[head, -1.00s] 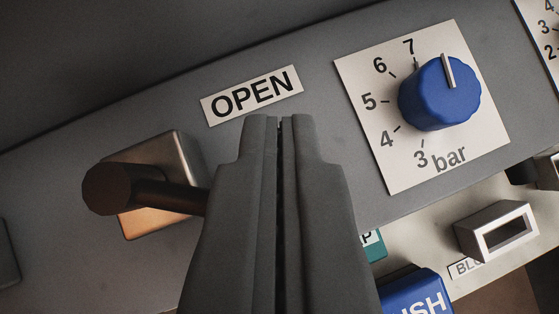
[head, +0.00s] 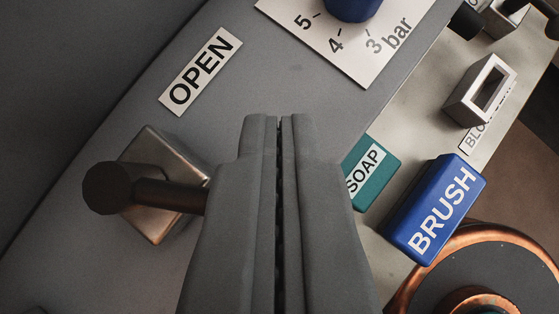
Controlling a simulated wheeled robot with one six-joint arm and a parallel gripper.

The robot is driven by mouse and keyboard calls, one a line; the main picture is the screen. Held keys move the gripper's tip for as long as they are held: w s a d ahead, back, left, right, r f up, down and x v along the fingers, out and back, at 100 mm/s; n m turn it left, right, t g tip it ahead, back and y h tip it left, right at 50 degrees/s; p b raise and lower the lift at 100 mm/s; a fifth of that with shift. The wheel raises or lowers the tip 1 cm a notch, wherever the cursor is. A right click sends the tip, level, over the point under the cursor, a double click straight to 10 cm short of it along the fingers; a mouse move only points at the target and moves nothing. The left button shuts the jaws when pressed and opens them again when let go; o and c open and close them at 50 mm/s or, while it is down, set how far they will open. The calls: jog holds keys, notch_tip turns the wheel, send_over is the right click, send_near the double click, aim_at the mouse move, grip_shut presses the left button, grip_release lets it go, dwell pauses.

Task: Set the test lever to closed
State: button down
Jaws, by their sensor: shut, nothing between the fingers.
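The test lever is a dark round handle (head: 150,192) on a square metal mount (head: 155,228), on the grey panel at the left. The handle's thick knob is at its left end, and its shaft runs right until my gripper hides it. The label OPEN (head: 200,70) is on the panel above the lever. My gripper (head: 279,118) is shut and empty, just right of the lever, with its tips over bare panel. Whether it touches the shaft cannot be told.
A blue knob (head: 352,8) on a bar scale plate (head: 352,50) is at the top. A teal SOAP block (head: 372,172) and a blue BRUSH block (head: 434,208) lie right of my gripper. A metal bracket (head: 480,92) and a copper-rimmed round part (head: 490,232) are further right.

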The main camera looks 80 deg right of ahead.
jog(key=a+m+g, duration=0.1)
jog(key=m, duration=0.1)
jog(key=a+m+g, duration=0.1)
jog(key=m+g, duration=0.1)
jog(key=shift+w+a, duration=0.15)
jog(key=shift+a, duration=0.35)
jog(key=shift+w+a, duration=0.1)
dwell(0.4)
